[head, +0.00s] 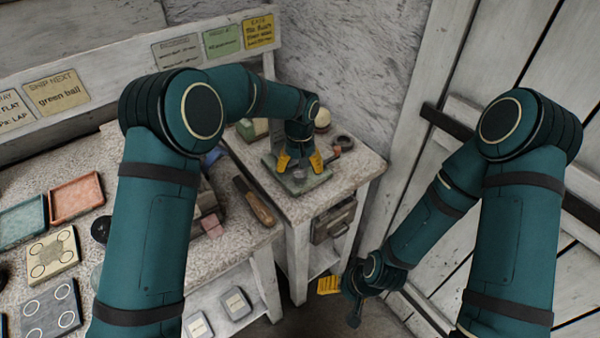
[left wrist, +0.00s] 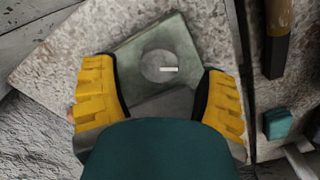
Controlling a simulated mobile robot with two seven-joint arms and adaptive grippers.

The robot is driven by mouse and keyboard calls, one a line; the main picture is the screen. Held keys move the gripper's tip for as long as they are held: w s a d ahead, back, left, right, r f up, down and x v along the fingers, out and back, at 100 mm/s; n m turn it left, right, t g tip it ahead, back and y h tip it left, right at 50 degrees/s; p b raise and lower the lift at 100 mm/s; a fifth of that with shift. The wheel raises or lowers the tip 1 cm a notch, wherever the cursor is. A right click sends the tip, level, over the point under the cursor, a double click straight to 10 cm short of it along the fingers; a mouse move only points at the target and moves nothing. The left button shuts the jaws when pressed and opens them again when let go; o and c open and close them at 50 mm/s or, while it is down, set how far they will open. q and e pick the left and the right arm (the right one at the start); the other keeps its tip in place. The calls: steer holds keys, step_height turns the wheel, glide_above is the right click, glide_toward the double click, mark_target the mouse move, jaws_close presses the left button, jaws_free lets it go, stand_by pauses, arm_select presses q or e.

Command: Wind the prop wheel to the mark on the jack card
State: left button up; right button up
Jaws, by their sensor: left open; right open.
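My left gripper (head: 300,164) is open, pointing down over a grey-green plate (head: 290,186) on the small side table. In the left wrist view the open yellow fingers (left wrist: 160,78) stand either side of a round grey disc (left wrist: 152,66) on the plate (left wrist: 178,38); this looks like the prop wheel. My right gripper (head: 335,286) hangs low, open, partly hidden.
A wooden-handled tool (head: 256,203) lies at the bench edge near the side table (head: 352,160). Trays (head: 77,196) and tiles fill the left bench.

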mark_target(300, 172)
arm_select(q)
step_height(300, 172, up, 9)
steer(key=shift+r, duration=0.15)
stand_by(0.4)
step_height(300, 172, down, 12)
steer(key=n+p, duration=0.2)
steer(key=n, duration=0.8)
steer(key=shift+s+r+n, duration=0.1)
steer(key=shift+n, duration=0.3)
steer(key=c, duration=1.2)
